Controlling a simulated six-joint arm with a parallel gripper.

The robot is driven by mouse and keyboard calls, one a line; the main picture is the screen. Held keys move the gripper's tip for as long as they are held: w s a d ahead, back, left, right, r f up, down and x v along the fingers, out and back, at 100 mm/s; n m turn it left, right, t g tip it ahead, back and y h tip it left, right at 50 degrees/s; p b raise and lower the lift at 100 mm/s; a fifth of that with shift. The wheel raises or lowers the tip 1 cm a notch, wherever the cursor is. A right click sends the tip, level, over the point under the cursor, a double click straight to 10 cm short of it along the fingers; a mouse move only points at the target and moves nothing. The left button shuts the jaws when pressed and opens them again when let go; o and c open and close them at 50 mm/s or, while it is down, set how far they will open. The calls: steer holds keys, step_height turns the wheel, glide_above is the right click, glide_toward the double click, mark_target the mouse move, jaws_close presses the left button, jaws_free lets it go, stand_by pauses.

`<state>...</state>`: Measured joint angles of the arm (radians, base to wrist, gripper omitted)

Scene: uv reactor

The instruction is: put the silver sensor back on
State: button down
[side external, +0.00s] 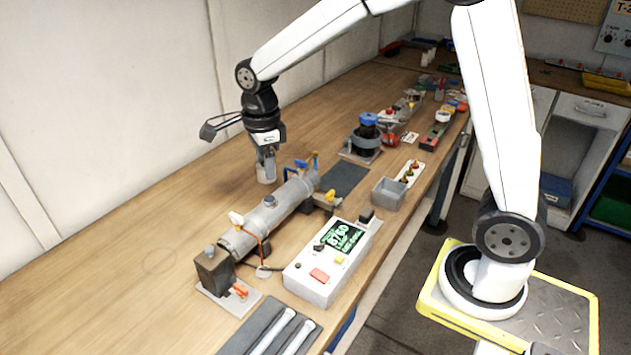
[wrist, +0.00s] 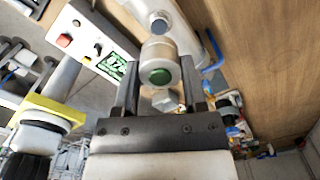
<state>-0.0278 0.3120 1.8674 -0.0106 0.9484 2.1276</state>
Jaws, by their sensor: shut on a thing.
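The silver sensor (wrist: 158,52) is a short silver cylinder with a green end, held between the dark fingers of my gripper (wrist: 160,84). In the side view my gripper (side external: 266,160) points down, and the sensor (side external: 266,174) hangs below it, behind the reactor. The silver reactor tube (side external: 280,213) lies on the bench with a short round port (side external: 270,201) on top. The port (wrist: 158,22) also shows in the wrist view, just past the sensor. The sensor looks apart from the port; the exact gap cannot be told.
A white control box (side external: 328,262) with a green display stands in front of the reactor. Blue handles (side external: 301,166) and a yellow-handled valve (side external: 328,197) rise near its far end. A grey bin (side external: 388,192) stands right. The bench behind the reactor (side external: 150,215) is clear.

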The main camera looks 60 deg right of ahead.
mark_target(269, 198)
steer(key=shift+f, duration=1.8)
steer(key=shift+f, duration=1.15)
stand_by(1.0)
steer(key=shift+c, duration=0.3)
jaws_free()
steer(key=shift+r, duration=3.85)
